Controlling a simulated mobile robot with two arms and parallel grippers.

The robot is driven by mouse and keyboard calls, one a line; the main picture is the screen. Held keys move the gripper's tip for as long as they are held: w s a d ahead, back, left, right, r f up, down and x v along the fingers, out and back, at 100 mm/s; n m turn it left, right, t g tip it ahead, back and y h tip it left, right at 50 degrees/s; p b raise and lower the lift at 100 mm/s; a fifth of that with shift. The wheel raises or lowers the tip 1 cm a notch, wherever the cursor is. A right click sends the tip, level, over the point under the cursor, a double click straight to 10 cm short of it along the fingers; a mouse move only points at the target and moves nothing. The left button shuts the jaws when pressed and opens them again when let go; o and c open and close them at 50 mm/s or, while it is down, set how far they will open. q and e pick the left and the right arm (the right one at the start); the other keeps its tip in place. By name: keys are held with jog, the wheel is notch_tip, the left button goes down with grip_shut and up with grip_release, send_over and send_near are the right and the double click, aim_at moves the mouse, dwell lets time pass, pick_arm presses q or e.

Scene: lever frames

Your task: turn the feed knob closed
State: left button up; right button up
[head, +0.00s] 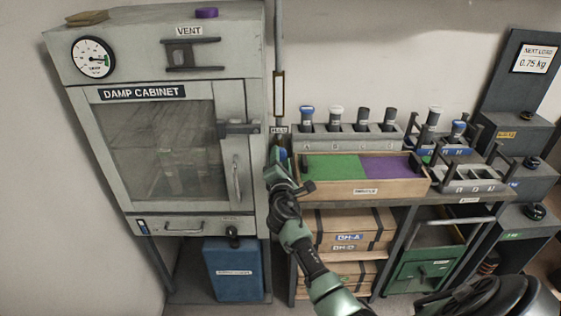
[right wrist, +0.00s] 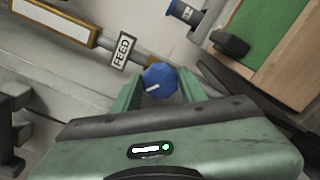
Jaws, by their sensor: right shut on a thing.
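The feed knob (right wrist: 160,80) is blue and faceted with a white pointer mark, and sits beside the FEED label (right wrist: 123,50) in the right wrist view. My right gripper (right wrist: 160,92) has its two green fingers on either side of the knob and is shut on it. In the head view my right gripper (head: 279,165) reaches up to the pipe between the cabinet and the shelf, and it hides most of the knob there. My left gripper does not show in the head view.
The damp cabinet (head: 247,205) stands close on the left, with its latch (head: 238,128) sticking out. A wooden tray (head: 345,190) with green and purple sections sits just right of my gripper. A rack of several capped bottles (head: 350,144) stands behind it.

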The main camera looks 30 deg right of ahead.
jog(key=m+b, duration=0.2)
jog(key=m, duration=0.1)
jog(key=m+b, duration=0.1)
jog(key=m, duration=0.1)
jog(key=shift+f, duration=0.25)
jog(key=m+b, duration=0.2)
jog(key=m, duration=0.3)
jog(key=shift+b, duration=0.4)
jog(key=shift+m, duration=0.3)
jog(key=o, duration=1.1)
jog(key=v, duration=0.8)
jog(key=shift+b, duration=0.3)
jog(key=shift+w, duration=0.1)
